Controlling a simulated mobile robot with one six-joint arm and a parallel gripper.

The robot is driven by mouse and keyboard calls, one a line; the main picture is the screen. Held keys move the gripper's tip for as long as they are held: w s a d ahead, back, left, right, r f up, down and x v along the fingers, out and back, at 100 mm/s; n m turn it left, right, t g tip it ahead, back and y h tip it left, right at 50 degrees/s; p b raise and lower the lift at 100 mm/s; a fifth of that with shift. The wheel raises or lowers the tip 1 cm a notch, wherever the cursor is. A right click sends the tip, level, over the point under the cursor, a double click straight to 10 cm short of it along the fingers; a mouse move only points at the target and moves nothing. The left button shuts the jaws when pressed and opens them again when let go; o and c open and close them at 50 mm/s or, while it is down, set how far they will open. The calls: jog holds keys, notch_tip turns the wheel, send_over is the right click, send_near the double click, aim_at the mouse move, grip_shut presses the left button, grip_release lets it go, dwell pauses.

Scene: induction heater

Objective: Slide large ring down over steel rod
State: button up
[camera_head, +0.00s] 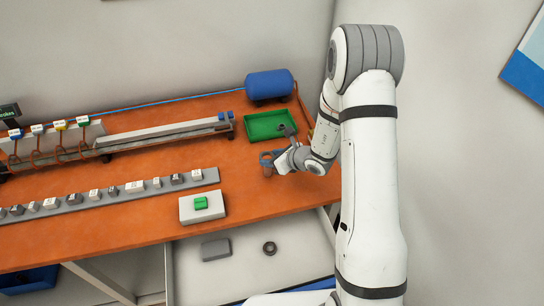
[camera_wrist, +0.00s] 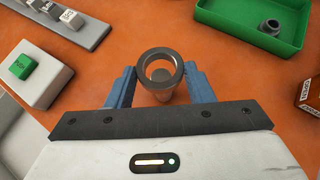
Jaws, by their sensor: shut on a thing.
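In the wrist view, my gripper (camera_wrist: 161,76) has its two blue fingers on either side of a dark steel ring (camera_wrist: 160,52) and is shut on it. The ring's round opening faces the camera.
A green tray (camera_head: 262,136) with a dark collar (camera_wrist: 270,26) lies behind the gripper. A blue tank (camera_head: 269,85) stands at the back. A box with a green button (camera_head: 201,203) is left of the gripper.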

jog(key=shift+f+b, duration=0.9)
jog(key=shift+b, duration=0.05)
jog(key=o, duration=1.1)
jog(key=shift+o, duration=0.2)
jog(key=b+v, duration=0.1)
jog(key=v, duration=0.6)
jog(key=shift+s+d+r, duration=0.2)
jog(key=shift+r, duration=0.05)
